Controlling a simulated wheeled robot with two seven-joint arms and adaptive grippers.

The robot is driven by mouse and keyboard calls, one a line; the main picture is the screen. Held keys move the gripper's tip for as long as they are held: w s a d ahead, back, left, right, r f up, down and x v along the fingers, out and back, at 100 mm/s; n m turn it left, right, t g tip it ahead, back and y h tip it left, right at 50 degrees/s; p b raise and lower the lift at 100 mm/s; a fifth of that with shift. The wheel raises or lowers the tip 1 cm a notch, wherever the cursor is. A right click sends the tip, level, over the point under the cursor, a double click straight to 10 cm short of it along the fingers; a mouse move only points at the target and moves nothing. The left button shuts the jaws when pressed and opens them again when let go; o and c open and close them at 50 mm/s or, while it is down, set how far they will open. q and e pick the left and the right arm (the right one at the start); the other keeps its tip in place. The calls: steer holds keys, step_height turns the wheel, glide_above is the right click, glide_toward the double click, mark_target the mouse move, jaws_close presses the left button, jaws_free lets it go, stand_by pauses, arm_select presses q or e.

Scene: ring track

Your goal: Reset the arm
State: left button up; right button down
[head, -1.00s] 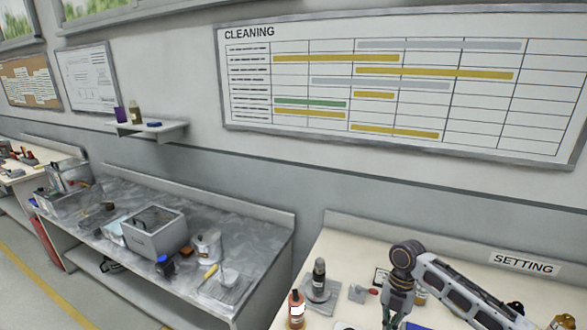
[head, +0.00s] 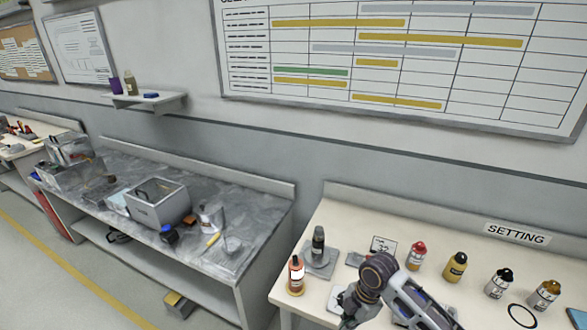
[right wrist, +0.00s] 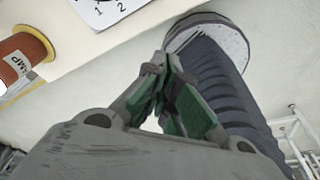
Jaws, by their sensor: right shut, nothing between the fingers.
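My right arm (head: 415,305) comes in from the lower right of the head view, over the front of the bench marked SETTING. Its wrist bends down to the bottom edge, where the fingers are hardly visible. In the right wrist view my right gripper (right wrist: 160,85) shows its green-padded fingers brought together with nothing held. My left gripper is in neither view.
The cream bench (head: 330,225) holds an orange bottle (head: 296,275), a dark bottle on a grey stand (head: 318,262), a red bottle (head: 417,255), a yellow bottle (head: 455,267) and more bottles at right. A grey bench (head: 150,170) with a box stands to the left.

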steer(key=s+a+m+t, duration=0.1)
steer(key=s+m+t, duration=0.2)
steer(key=s+m, duration=0.55)
steer(key=s+d+r+m+t+h, duration=0.1)
steer(key=s+d+r+m+h, duration=0.15)
steer(key=d+m, duration=0.75)
steer(key=s+a+f+m+g, duration=0.1)
steer(key=s+f, duration=0.1)
steer(key=f, duration=1.4)
steer(key=s+a+f+m, duration=0.1)
steer(key=f, duration=1.6)
steer(key=s+d+f, duration=0.2)
steer(key=s+f, duration=0.7)
steer(key=s, duration=0.2)
steer(key=s+d+f+g, duration=0.1)
steer(key=s+d+f, duration=0.1)
steer(key=s+f, duration=0.8)
steer(key=shift+s+f, duration=0.3)
steer(key=shift+s, duration=0.4)
